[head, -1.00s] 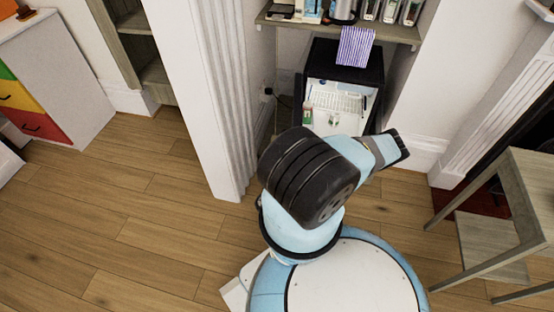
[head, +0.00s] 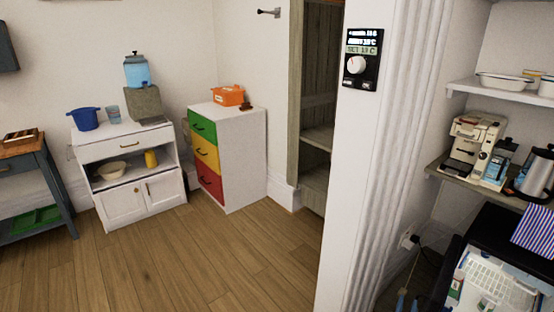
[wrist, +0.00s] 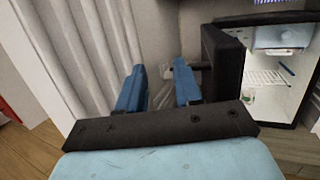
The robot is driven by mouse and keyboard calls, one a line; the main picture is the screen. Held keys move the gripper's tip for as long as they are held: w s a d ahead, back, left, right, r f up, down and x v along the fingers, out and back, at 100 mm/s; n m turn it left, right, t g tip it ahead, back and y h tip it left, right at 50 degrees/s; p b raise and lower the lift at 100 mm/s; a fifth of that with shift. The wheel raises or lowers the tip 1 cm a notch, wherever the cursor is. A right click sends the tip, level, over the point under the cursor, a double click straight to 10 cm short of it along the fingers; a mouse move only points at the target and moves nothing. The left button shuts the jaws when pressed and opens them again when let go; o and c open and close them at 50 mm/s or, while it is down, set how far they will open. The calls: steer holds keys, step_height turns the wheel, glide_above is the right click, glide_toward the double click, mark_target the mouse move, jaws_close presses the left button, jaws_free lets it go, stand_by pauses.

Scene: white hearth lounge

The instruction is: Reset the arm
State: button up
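My gripper (wrist: 158,88) shows in the wrist view with its two blue fingers apart and nothing between them. It is in front of the wall of the alcove, left of a small black fridge (wrist: 222,62). The fridge's door stands open and its lit inside shows a wire shelf and a small item.
A white fluted pillar (head: 385,130) with a thermostat (head: 362,58) stands left of the alcove. A shelf (head: 490,188) above the fridge holds a coffee machine (head: 472,140) and a kettle (head: 537,172). Coloured drawers (head: 206,152) and a white cabinet (head: 135,172) stand left. Wooden floor (head: 190,255) is clear.

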steer(key=w+a+r+n+g+y, duration=0.1)
steer(key=w+a+r+n+y, duration=0.15)
steer(key=r+n+y, duration=0.55)
steer(key=w+a+r+n+y, duration=0.2)
steer(key=a+r+n+y, duration=0.2)
steer(key=r+n+y, duration=0.4)
steer(key=w+a+r+n+g+y, duration=0.1)
steer(key=w+a+r+n+y, duration=0.15)
steer(key=r+n+y, duration=0.55)
steer(key=s+a+r+n+g+y, duration=0.3)
steer(key=a+r+n+g+y, duration=0.3)
steer(key=g, duration=0.5)
steer(key=s+a+r+n+g+h, duration=0.7)
steer(key=s+r+n+h, duration=0.15)
steer(key=r+h, duration=0.3)
steer(key=s+r+n+t+h, duration=0.1)
steer(key=s+r+t+h, duration=0.3)
steer(key=r, duration=0.3)
steer(key=s+d+r+n+t+h, duration=0.1)
steer(key=s+r+t+h, duration=0.3)
steer(key=r, duration=0.4)
steer(key=shift+d+n, duration=0.25)
steer(key=shift+n, duration=0.5)
steer(key=shift+f, duration=0.1)
